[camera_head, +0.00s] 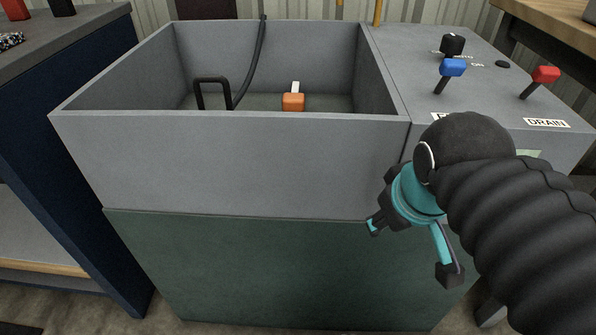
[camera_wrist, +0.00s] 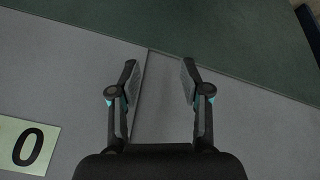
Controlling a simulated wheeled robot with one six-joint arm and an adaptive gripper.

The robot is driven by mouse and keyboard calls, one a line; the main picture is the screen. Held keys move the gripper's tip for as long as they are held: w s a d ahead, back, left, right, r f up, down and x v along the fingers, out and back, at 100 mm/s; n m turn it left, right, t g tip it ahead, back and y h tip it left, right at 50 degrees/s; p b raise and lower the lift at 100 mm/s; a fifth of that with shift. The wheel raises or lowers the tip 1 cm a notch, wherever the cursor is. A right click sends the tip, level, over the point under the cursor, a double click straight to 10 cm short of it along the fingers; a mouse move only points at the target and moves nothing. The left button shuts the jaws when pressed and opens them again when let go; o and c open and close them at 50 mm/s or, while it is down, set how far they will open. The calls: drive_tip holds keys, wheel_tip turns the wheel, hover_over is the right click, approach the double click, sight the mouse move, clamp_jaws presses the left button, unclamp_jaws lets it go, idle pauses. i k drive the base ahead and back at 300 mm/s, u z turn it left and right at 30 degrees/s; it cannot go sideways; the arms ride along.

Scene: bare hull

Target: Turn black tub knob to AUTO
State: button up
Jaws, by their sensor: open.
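The black knob (camera_head: 452,45) stands on the grey control panel (camera_head: 490,100) to the right of the tub, near the panel's back. Small lettering lies around its base, too small to read fully. My gripper (camera_head: 408,250) is open and empty in front of the tub, low and near its right front corner, well apart from the knob. In the wrist view my gripper (camera_wrist: 157,80) has its fingers spread over a grey surface with a seam, with a green surface beyond. The knob is not in the wrist view.
The grey tub (camera_head: 230,160) holds an orange object (camera_head: 293,102) and a black hose (camera_head: 255,60). A blue-topped lever (camera_head: 452,67) and a red-topped lever (camera_head: 545,75) stand in front of the knob, with a DRAIN label (camera_head: 547,122). A label reading 0 (camera_wrist: 28,147) lies left.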

sight(452, 43)
drive_tip(key=u, duration=0.05)
drive_tip(key=k, duration=0.45)
drive_tip(key=u, duration=0.3)
drive_tip(key=i, duration=0.45)
drive_tip(key=u, duration=1.25)
drive_tip(key=k, duration=1.25)
drive_tip(key=z, duration=1.45)
drive_tip(key=i, duration=0.5)
drive_tip(key=u, duration=0.05)
